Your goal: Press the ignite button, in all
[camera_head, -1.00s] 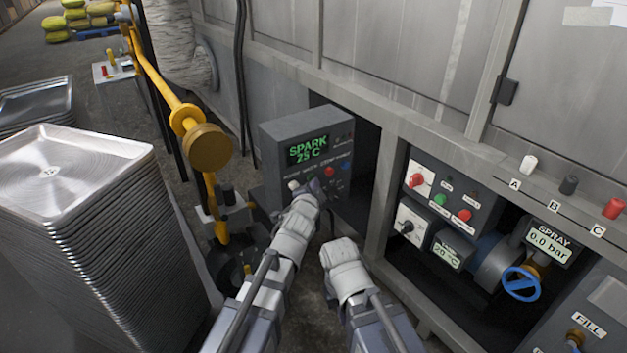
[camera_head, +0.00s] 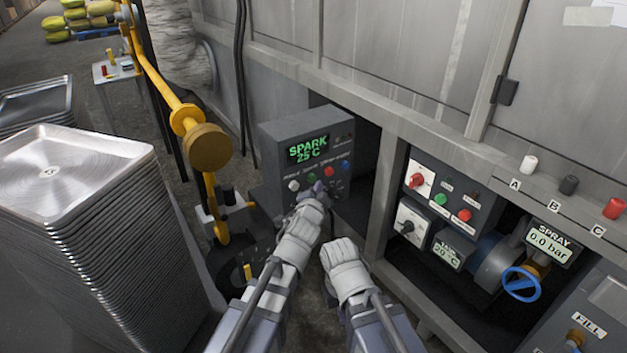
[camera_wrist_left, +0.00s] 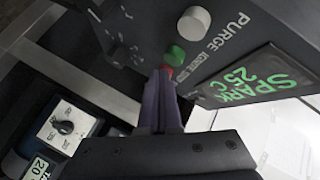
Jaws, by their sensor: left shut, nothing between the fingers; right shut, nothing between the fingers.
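The grey control box (camera_head: 272,165) has a lit green display reading SPARK 25 C. My left gripper (camera_head: 319,187) is shut and empty, just below the green and red buttons.
A second panel (camera_head: 452,190) with buttons and a dial sits right, beyond a grey frame post. A blue valve wheel (camera_head: 521,284) and spray gauge (camera_head: 549,243) are farther right. A yellow pipe (camera_head: 165,80) and stacked metal trays (camera_head: 75,170) stand left.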

